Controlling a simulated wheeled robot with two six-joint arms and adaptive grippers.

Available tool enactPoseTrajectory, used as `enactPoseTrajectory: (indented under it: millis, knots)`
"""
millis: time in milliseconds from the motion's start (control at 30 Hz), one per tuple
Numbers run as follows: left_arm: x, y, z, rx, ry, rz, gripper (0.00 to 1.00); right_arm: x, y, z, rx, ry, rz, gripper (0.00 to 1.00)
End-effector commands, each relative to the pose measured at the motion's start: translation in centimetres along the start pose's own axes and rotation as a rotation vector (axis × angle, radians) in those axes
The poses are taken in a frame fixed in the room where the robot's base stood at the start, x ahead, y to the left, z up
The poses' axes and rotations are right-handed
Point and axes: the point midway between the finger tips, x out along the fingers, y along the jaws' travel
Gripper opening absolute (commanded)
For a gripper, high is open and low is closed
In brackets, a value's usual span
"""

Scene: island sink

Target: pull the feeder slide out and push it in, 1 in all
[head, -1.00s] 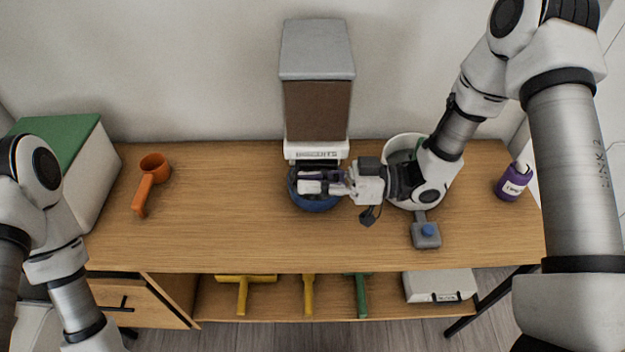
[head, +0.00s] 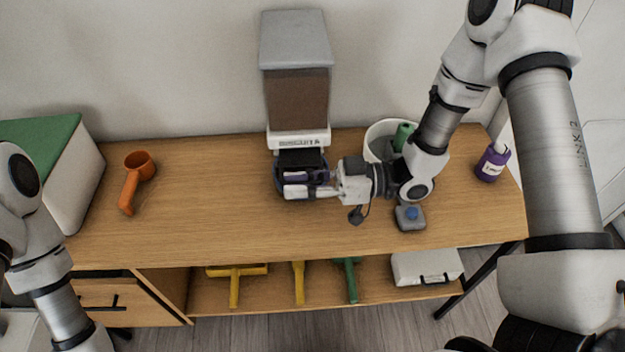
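The feeder (head: 297,95) stands against the wall, with a grey lid, a brown see-through hopper and a white labelled base. Its black feeder slide (head: 301,158) sticks out forward under the base, over a dark blue bowl (head: 278,180). My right gripper (head: 298,184) reaches in from the right across the front of the slide, above the bowl. Its fingers look closed around the slide's front end, which they mostly hide. My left arm is at the left edge of the view, and its gripper is out of the picture.
An orange scoop (head: 131,187) and a green-lidded box (head: 72,180) are on the left. A white bin (head: 375,142), a grey block with a blue button (head: 410,217) and a purple bottle (head: 492,163) are on the right. The table front is clear.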

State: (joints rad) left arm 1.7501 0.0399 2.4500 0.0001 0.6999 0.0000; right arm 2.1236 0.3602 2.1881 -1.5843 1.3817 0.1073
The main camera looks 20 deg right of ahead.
Motion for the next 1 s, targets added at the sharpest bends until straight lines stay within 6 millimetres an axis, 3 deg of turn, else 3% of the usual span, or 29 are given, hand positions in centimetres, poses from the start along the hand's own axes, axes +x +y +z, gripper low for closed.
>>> enactPoseTrajectory:
  millis: [167,600,1000]
  knots:
    - [0.0,0.0,0.0,0.000,0.000,0.000,0.00,-2.3,0.1,-0.2,0.000,0.007,0.006,0.23]
    - [0.0,0.0,0.0,0.000,0.000,0.000,0.00,-10.6,0.0,-0.2,-0.003,0.007,0.003,0.23]
    - [0.0,0.0,0.0,0.000,0.000,0.000,0.00,-11.8,-0.1,0.0,-0.001,0.000,0.000,0.23]
